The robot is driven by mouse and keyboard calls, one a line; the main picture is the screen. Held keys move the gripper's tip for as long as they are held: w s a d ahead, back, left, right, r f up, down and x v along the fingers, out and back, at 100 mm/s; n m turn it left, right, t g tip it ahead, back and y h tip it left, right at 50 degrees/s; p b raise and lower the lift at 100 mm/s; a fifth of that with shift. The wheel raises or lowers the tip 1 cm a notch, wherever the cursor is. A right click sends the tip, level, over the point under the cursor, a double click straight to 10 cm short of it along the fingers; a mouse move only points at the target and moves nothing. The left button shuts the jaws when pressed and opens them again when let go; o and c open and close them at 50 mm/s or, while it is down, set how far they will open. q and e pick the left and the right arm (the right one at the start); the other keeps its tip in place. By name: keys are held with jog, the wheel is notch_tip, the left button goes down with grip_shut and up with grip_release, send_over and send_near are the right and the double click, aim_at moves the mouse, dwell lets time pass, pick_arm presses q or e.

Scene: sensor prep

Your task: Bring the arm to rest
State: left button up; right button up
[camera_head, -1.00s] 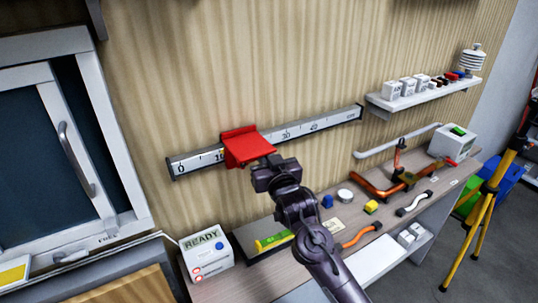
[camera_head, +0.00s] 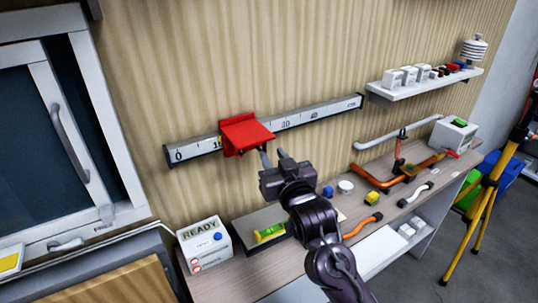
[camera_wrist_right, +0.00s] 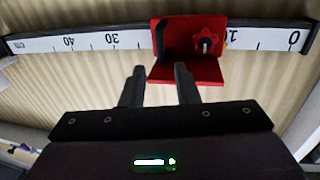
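My right gripper (camera_head: 274,157) is in front of the wall rail, below the red sliding bracket (camera_head: 246,135). Its two fingers are apart with nothing between them, which the right wrist view also shows (camera_wrist_right: 158,84). The red bracket, with its flat ledge and a red knob (camera_wrist_right: 207,44), sits on the scale rail (camera_head: 318,113) near the 10 mark. In the right wrist view the fingertips overlap the bracket's lower edge, but I see no grasp. My left gripper is not in view.
A bench (camera_head: 300,262) below holds a READY box (camera_head: 204,245), a green level (camera_head: 270,233), an orange-handled tool (camera_head: 362,226) and small blocks. A shelf (camera_head: 425,84) with small boxes is at upper right. A yellow tripod (camera_head: 485,205) stands at right.

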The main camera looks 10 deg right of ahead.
jog(key=shift+s, duration=0.35)
